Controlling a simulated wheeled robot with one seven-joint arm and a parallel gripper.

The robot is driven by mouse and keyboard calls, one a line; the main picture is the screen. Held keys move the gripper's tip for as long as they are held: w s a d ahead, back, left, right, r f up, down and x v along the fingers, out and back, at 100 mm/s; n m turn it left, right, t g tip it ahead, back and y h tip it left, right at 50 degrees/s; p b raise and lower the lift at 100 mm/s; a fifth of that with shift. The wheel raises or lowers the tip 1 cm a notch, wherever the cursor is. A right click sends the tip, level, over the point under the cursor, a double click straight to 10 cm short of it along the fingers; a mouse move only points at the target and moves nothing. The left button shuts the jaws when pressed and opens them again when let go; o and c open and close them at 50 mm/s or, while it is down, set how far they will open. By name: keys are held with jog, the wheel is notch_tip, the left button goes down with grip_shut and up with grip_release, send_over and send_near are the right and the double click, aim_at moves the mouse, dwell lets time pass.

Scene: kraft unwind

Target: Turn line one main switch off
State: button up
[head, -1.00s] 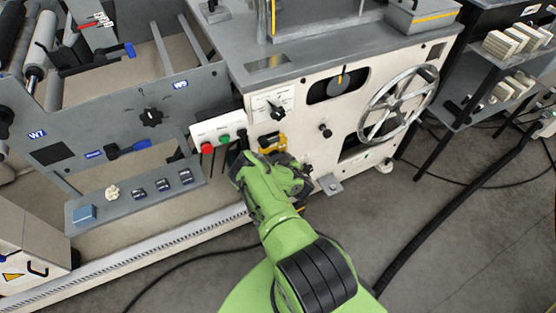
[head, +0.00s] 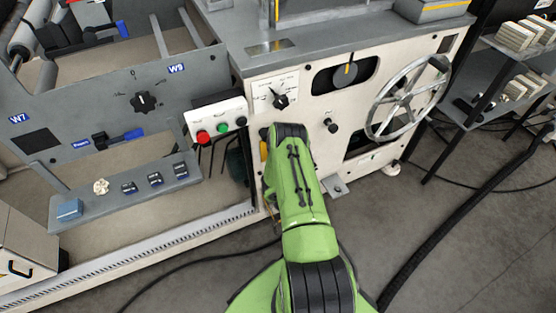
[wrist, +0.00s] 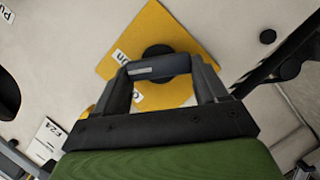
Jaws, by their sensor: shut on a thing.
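The main switch is a yellow plate (wrist: 158,28) with a round black hub and a dark bar handle (wrist: 158,67) on the cream machine front. My gripper (wrist: 160,72) is shut on this handle, with one finger at each end of the bar. White labels on the plate are partly covered, so I cannot read the switch position. In the head view only a yellow sliver of the switch plate (head: 264,150) shows at the left of my green arm; my fingers and the handle are hidden behind the arm.
A button box (head: 217,121) with red and green buttons sits close left of the switch. A selector dial (head: 279,98) is above it, and a black knob (head: 331,126) and a handwheel (head: 408,99) are to the right. A cable (head: 440,225) lies on the floor.

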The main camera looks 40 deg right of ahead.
jog(key=shift+a+f+n+t+h+p, duration=0.2)
jog(key=shift+n+h+p, duration=0.25)
jog(key=shift+n+p, duration=0.45)
jog(key=shift+d+f+n+t+h+p, duration=0.15)
jog(key=shift+n+t+h+p, duration=0.2)
jog(key=shift+n+p, duration=0.55)
jog(key=shift+a+f+n+t+h+p, duration=0.15)
jog(key=shift+n+h+p, duration=0.4)
jog(key=shift+n, duration=0.65)
jog(key=shift+d, duration=0.1)
jog(key=o, duration=1.1)
jog(key=shift+c, duration=0.2)
